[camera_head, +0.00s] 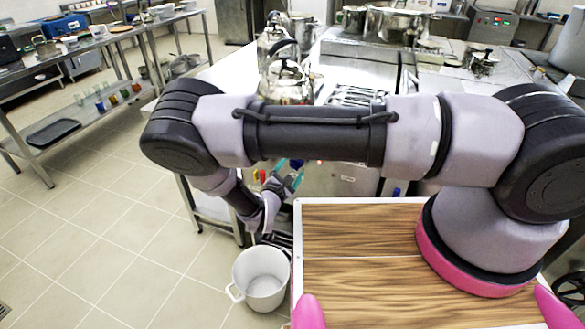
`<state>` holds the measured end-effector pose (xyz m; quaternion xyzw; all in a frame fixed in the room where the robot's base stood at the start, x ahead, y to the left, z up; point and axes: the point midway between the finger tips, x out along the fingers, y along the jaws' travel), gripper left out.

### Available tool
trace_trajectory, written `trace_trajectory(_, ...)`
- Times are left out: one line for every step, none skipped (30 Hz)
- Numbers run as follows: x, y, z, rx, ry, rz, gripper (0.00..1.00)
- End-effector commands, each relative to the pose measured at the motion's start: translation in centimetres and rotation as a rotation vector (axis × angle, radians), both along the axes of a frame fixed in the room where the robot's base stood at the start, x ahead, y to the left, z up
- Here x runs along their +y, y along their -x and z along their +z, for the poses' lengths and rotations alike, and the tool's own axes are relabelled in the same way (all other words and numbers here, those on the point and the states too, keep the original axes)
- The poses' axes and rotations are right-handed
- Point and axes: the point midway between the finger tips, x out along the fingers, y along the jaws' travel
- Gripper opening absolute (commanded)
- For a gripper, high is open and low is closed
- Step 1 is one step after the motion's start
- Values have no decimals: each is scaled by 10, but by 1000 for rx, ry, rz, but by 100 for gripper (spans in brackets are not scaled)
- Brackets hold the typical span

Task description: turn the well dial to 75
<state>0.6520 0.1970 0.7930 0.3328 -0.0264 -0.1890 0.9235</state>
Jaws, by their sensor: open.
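My gripper (290,172) is left of the picture's middle, below my arm's dark forearm. Its teal fingertips are apart and nothing shows between them. It points up and to the right, at the steel front panel (345,180) of the counter. Small coloured parts, possibly dials, sit along this front: a red one (262,175) left of my gripper and a blue one (397,191) farther right. I cannot tell which is the well dial or read any setting. My arm hides part of the front. Whether a fingertip touches anything is too small to tell.
Steel kettles (287,82) stand on the counter above my gripper. Large pots (397,22) stand at the back. A white pot (262,278) is low down, below my gripper. A steel shelf rack (75,110) stands at the left. The tiled floor (120,220) between is clear.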

Motion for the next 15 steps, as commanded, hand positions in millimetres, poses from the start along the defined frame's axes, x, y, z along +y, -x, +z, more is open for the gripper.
trace_trajectory(5,9,1,1,-1,3,80)
trace_trajectory(7,14,1,1,-1,5,80)
trace_trajectory(10,22,2,1,-2,5,80)
trace_trajectory(13,28,2,2,-2,5,80)
trace_trajectory(15,34,3,1,-2,5,80)
trace_trajectory(18,42,4,1,-1,5,80)
trace_trajectory(20,47,4,1,-2,5,80)
trace_trajectory(22,53,4,1,-1,5,80)
trace_trajectory(25,60,5,2,-1,5,80)
trace_trajectory(27,64,5,2,-1,4,80)
trace_trajectory(28,69,6,1,-2,3,80)
trace_trajectory(30,74,6,0,-1,4,80)
trace_trajectory(32,77,7,0,-1,4,80)
trace_trajectory(33,80,7,0,-1,4,80)
trace_trajectory(34,83,7,1,-2,3,80)
